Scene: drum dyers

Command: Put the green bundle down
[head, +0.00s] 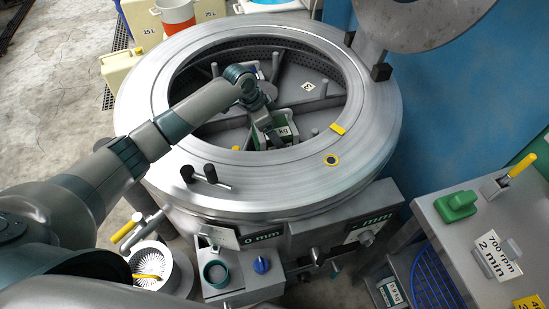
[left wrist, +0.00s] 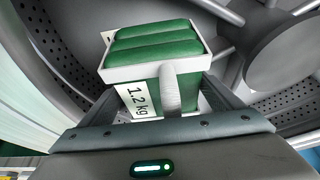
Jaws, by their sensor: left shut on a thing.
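The green bundle (left wrist: 152,45) has a white band and a label reading 1.2 kg, and it fills the middle of the left wrist view. In the head view the bundle (head: 288,131) shows inside the open drum (head: 205,155), low and near the front inner wall. My left gripper (head: 272,128) reaches down into the drum and is shut on the bundle; its fingers also show in the left wrist view (left wrist: 160,105). Whether the bundle touches the drum floor cannot be told. My right gripper is not in view.
The drum has radial dividers and a perforated wall. Its raised lid (head: 425,20) stands at the back right. A yellow canister (head: 118,68) and an orange-and-white container (head: 178,15) stand behind left.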

